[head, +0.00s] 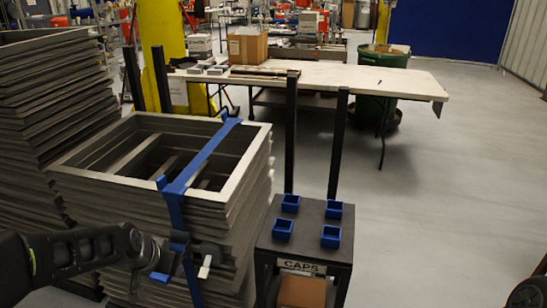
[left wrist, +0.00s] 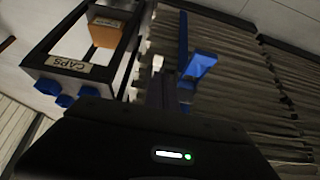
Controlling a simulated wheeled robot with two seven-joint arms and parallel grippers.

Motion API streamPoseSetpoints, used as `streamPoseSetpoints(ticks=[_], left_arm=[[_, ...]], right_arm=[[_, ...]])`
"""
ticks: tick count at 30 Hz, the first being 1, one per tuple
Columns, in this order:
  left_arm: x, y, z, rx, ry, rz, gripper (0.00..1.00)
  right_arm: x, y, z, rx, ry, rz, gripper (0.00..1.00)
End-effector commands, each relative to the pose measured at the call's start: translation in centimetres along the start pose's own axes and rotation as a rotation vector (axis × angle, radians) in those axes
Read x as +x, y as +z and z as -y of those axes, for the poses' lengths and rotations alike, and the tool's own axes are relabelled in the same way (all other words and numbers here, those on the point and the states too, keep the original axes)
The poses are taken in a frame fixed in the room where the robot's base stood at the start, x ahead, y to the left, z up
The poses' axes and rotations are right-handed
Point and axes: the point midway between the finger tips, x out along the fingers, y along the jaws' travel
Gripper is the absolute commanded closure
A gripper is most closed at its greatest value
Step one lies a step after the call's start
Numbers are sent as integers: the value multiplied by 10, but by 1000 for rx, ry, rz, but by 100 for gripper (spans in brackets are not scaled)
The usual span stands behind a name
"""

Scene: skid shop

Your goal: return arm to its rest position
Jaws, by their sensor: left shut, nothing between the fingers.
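My left arm comes in from the left in the head view. Its dark gripper (head: 182,262) is beside the front side of a strapped stack of grey frames (head: 232,185). It is shut and empty, in front of the blue strap (head: 195,166) that runs over the stack and down its side. In the left wrist view the gripper (left wrist: 168,90) is dark against the stack, with a blue strap fitting (left wrist: 200,65) close by. I cannot tell whether it touches the strap. A piece of my right arm shows at the lower right corner of the head view; its gripper is out of view.
A black stand labelled CAPS (head: 302,266) with several blue bins (head: 331,236) stands right of the stack, before two black posts (head: 338,145). A taller frame stack (head: 45,130) is at left. A long table (head: 345,78) stands behind. The floor at right is clear.

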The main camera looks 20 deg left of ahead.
Motion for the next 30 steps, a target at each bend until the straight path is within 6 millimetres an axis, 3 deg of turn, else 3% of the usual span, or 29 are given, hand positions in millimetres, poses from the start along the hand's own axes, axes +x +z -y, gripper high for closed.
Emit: streamPoseSetpoints(ticks=[8,11,13,17,21,24,27,30], left_arm=[[7,-23,3,-131,-26,-119,100],[43,-14,-26,-212,16,-125,100],[72,1,-56,-254,57,-99,100],[122,54,-125,-315,141,3,100],[152,136,-201,-335,217,161,100],[156,195,-244,-317,257,281,100],[150,244,-273,-282,290,388,100],[143,275,-291,-252,312,461,100]], right_arm=[[0,0,0,0,0,0,44],[-3,0,1,1,0,0,44],[-6,0,2,1,0,0,44],[-12,0,5,1,0,0,44],[-19,0,8,1,0,1,44],[-23,0,9,1,0,1,44],[-26,0,10,1,0,1,44],[-27,0,11,1,0,1,44]])
